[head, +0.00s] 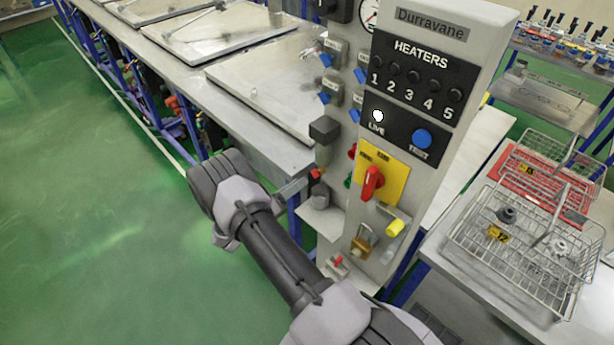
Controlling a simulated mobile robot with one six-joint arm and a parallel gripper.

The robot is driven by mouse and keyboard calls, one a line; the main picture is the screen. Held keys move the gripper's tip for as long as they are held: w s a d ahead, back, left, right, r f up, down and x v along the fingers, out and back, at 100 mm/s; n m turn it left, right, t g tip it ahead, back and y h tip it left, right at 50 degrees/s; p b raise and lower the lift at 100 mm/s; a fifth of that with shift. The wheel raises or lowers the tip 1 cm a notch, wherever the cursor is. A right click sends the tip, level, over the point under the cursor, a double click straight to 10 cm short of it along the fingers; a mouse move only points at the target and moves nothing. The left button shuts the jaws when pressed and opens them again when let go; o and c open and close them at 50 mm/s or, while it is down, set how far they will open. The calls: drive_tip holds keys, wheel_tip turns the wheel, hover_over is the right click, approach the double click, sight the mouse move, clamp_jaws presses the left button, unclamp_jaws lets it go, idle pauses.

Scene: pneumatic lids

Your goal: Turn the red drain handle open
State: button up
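A small red handle (316,173) shows at the left side of the grey control column, below a dark block and above a dark round cup. It looks like the drain handle, but it is small and partly covered. My gripper (293,187) seems to be the grey piece reaching from behind my wrist towards this handle. Its fingers are mostly hidden, and I cannot tell whether they touch the handle or how far apart they are. A larger red rotary switch (372,183) sits on a yellow plate on the column's front.
The column (437,95) carries heater knobs, a blue button and a lit lamp. A brass padlock (362,243) and yellow tag (395,227) hang low on it. Lidded benches (265,85) stand behind left; wire baskets (527,225) stand right. Green floor at left is clear.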

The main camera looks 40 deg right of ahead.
sight(315, 173)
drive_tip(key=d, duration=0.5)
drive_tip(key=shift+w+d, duration=0.15)
drive_tip(key=shift+w, duration=0.05)
clamp_jaws()
